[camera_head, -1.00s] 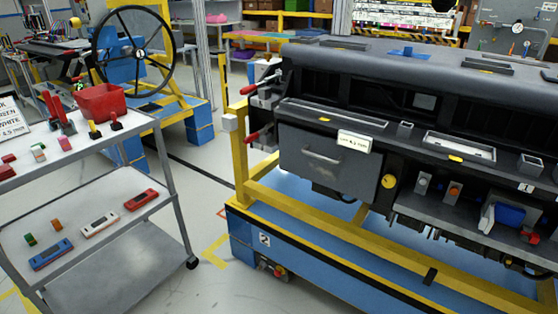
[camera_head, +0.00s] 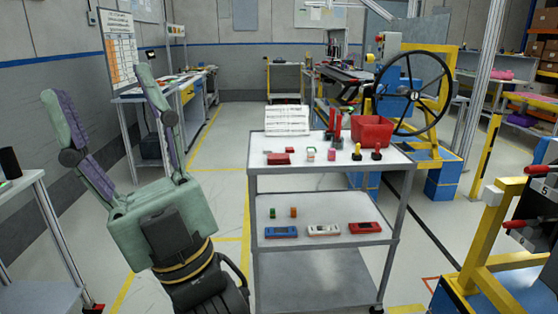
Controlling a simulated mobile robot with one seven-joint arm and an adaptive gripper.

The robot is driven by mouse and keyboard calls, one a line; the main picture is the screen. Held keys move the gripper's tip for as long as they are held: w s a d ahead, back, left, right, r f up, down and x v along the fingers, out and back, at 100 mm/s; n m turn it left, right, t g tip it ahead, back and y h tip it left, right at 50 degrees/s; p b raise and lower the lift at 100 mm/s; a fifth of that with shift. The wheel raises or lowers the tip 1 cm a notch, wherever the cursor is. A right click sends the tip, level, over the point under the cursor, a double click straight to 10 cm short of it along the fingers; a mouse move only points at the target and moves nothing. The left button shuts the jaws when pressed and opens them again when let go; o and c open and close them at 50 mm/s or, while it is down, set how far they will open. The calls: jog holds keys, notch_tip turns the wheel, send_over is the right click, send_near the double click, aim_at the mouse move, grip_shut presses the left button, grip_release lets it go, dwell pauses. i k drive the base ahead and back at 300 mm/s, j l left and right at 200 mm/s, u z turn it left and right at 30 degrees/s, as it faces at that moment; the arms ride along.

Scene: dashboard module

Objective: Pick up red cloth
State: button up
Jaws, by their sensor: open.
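A small flat red item (camera_head: 279,158), which may be the red cloth, lies on the top shelf of the grey cart (camera_head: 330,173), toward its left; it is too small to tell for sure. My gripper (camera_head: 96,86) is at the left, pointing up, with its two green and purple fingers spread wide and nothing between them. It is apart from the cart, to its left and closer to the camera.
The cart's top also holds a red bin (camera_head: 372,132), a white sign (camera_head: 287,121) and several small tools. Its lower shelf holds blue (camera_head: 281,232), white (camera_head: 324,230) and red (camera_head: 365,228) devices. A yellow frame (camera_head: 490,240) stands at right. Floor behind is open.

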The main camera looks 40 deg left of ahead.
aim_at(273, 158)
jog(key=i+u, duration=0.1)
jog(key=u, duration=0.45)
jog(key=i+l+u, duration=0.25)
jog(key=i+u, duration=0.15)
jog(key=i+l+u, duration=0.4)
jog(key=i, duration=0.15)
jog(key=i+l, duration=0.75)
jog(key=l, duration=0.2)
jog(key=i+j+u, duration=0.05)
